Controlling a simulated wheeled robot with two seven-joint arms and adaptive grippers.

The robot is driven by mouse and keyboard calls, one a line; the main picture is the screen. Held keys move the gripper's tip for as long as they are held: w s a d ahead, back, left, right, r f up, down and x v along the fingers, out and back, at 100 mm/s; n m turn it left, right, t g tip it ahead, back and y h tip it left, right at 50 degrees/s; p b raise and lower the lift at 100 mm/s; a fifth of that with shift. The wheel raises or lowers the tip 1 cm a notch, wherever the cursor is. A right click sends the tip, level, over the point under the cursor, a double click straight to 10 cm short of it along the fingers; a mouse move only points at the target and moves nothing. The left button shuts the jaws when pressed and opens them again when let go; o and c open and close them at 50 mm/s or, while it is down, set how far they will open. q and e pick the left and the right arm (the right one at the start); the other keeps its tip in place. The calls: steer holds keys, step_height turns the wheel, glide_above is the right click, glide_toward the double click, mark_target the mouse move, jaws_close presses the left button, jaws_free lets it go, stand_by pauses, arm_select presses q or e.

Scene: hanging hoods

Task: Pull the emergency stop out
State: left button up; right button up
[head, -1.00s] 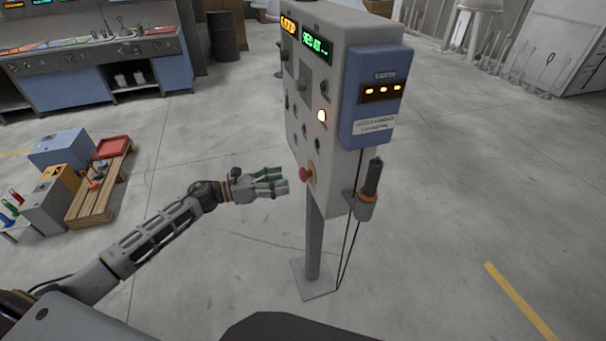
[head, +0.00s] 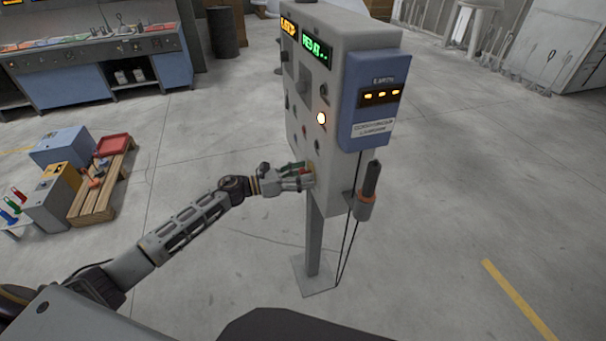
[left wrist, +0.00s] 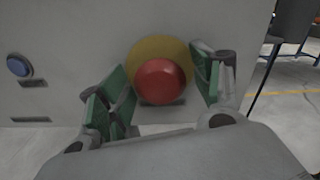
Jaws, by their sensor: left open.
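The emergency stop is a red round button (left wrist: 161,82) on a yellow disc (left wrist: 147,53), low on the grey control box. In the left wrist view it lies between the two green-padded fingers of my left gripper (left wrist: 160,95), which is open around it. A gap shows on each side of the button. In the head view my left gripper (head: 302,177) is at the lower front face of the control box (head: 315,110), and its fingers mostly cover the button. My right gripper is not in view.
The box stands on a grey post (head: 313,240). A handset (head: 368,190) with a cable hangs on its right side. A blue button (left wrist: 19,65) is left of the stop. A pallet (head: 97,195) with boxes is at left; open floor surrounds the post.

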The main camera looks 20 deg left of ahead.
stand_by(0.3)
arm_select(q)
steer(key=c, duration=0.9)
jaws_close()
steer(key=shift+s+a+f+b, duration=0.15)
steer(key=shift+s+a+b, duration=0.1)
steer(key=shift+b, duration=0.35)
steer(key=shift+a, duration=0.1)
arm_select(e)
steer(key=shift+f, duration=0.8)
arm_select(q)
steer(key=shift+o, duration=2.1)
jaws_free()
steer(key=o, duration=0.5)
steer(key=shift+s+a, duration=0.1)
steer(key=shift+a, duration=0.05)
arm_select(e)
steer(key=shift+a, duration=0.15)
